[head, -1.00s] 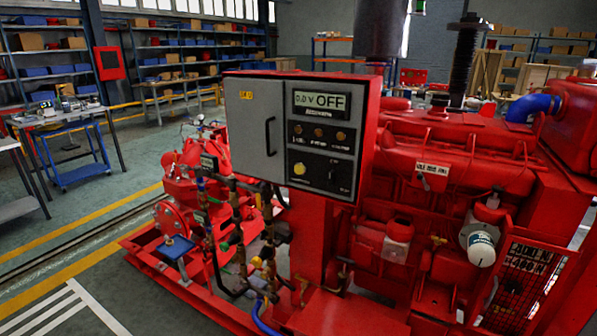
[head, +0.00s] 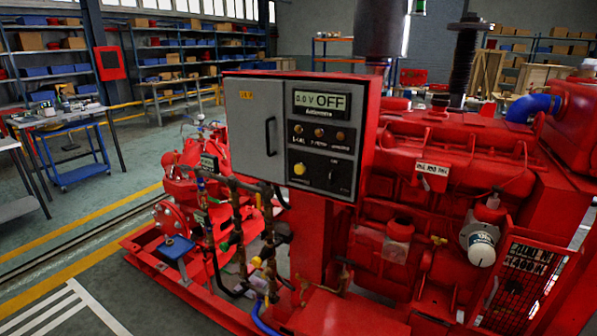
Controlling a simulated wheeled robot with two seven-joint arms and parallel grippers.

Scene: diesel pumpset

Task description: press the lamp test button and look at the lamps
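The control panel (head: 260,128) is a grey-fronted box in a red housing, mounted on a red post in front of the engine. Its display (head: 320,101) reads 0.0 V and OFF. Below it is a row of three small amber-brown lamps (head: 319,133) that look unlit; their labels are too small to read surely. Under them a black plate carries a yellow round button (head: 299,169) on the left and a dark switch (head: 333,176) on the right. I cannot read which control is the lamp test. Neither of my grippers is in view.
The red diesel engine (head: 440,180) fills the right side, with a white filter (head: 481,248) and a mesh guard (head: 522,285). Red pump and pipework (head: 185,215) stand left of the post. A blue trolley (head: 75,150) and shelves are behind. Floor at the lower left is clear.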

